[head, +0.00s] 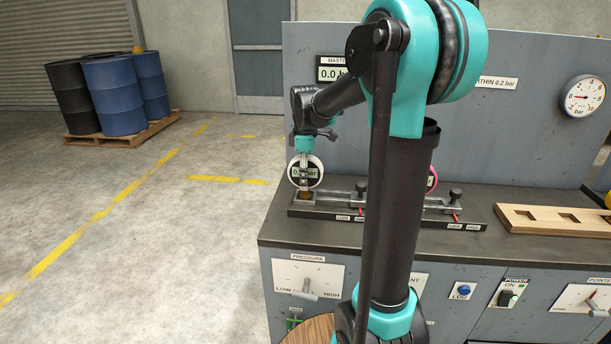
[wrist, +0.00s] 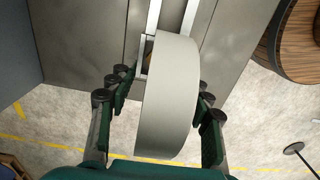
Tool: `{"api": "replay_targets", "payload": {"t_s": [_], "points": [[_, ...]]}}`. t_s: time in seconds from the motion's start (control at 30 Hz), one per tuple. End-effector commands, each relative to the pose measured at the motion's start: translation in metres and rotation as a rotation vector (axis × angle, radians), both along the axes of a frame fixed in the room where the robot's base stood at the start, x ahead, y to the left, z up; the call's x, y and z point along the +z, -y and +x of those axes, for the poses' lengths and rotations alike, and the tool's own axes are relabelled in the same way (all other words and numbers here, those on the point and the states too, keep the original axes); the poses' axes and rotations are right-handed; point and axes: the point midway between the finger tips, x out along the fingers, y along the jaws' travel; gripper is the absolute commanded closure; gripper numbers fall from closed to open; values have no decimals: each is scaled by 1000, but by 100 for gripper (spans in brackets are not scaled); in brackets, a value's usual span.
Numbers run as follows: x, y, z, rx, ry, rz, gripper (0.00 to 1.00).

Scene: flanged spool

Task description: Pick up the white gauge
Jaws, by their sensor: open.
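The white gauge (head: 317,164) stands upright in a holder at the left end of the test rail on the bench. Its dial reads in bar, but the first part of the reading is partly covered by my gripper. My gripper (head: 304,160) is over the gauge from above, in front of its face in the head view. In the wrist view the gauge's pale rim (wrist: 168,98) lies between the two open fingers of my gripper (wrist: 166,103). I cannot tell whether either finger touches it.
A pink-rimmed gauge (head: 432,180) sits further right on the rail (head: 335,212), mostly hidden by my arm. A wooden board (head: 560,222) with square recesses lies at the right. The grey panel (head: 480,130) rises behind. Red-tipped clamps flank the rail.

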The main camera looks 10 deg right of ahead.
Motion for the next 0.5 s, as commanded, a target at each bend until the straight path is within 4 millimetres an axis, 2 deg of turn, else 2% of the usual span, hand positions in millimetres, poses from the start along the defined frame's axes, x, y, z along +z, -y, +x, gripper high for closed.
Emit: {"api": "replay_targets", "payload": {"t_s": [0.1,0.3,0.5], "points": [[-7,0,0,0,0,0,50],[-7,0,0,0,0,0,50],[-7,0,0,0,0,0,74]]}}
